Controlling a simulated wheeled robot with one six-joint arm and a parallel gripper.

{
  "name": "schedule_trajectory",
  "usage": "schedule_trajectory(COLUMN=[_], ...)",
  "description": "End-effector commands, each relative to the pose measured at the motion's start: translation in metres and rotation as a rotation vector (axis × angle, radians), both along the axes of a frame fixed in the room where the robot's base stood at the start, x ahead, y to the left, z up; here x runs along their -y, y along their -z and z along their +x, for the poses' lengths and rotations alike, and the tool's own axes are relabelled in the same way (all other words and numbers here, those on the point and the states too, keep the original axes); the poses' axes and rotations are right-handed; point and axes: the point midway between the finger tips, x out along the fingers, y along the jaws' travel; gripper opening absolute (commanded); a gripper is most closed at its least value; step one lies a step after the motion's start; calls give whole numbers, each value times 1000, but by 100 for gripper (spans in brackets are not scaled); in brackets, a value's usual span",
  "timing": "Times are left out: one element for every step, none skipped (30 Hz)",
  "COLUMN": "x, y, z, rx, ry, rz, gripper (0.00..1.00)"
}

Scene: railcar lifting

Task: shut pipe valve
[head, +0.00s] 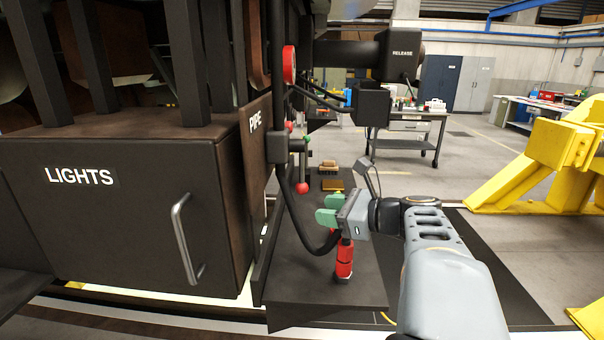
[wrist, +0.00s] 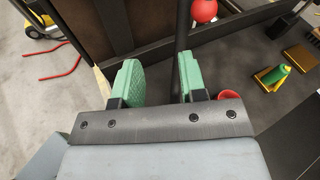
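The pipe valve shows beside the panel marked PIPE (head: 254,120). Its lever hangs straight down and ends in a red ball (head: 302,188); a ball of the same red shows at the top of the wrist view (wrist: 203,10). My gripper (head: 331,209) has green fingertips and is open, to the right of and lower than the red ball in the head view.
A red canister (head: 344,262) stands on the dark step (head: 310,288) below my gripper. A box marked LIGHTS (head: 110,225) with a grey handle is at left. A yellow stand (head: 545,165) is at right, with open floor between.

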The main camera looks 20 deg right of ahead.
Motion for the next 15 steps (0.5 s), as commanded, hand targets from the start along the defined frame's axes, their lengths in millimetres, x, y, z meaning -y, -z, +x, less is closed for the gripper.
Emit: schedule_trajectory(x=[16, 24, 32, 37, 41, 45, 47, 47, 47, 45, 43, 40, 37, 34, 31], y=[-11, -17, -24, -29, -32, -37, -39, -41, -43, -43, -44, -44, -44, -44, -44], z=[0, -1, -1, -2, -2, -1, 0, 2, 5, 8, 13, 18, 23, 29, 36], rx=[20, 32, 47, 58, 67, 75, 81, 84, 89, 90, 90, 90, 88, 89, 88], ry=[48, 69, 91, 104, 115, 125, 130, 134, 135, 136, 136, 135, 135, 133, 134], rz=[78, 121, 169, 198, 223, 249, 264, 274, 284, 288, 290, 291, 291, 292, 292], gripper=[38, 38, 38, 38, 38, 38, 38, 38, 38, 38, 38, 38, 38, 38, 38])
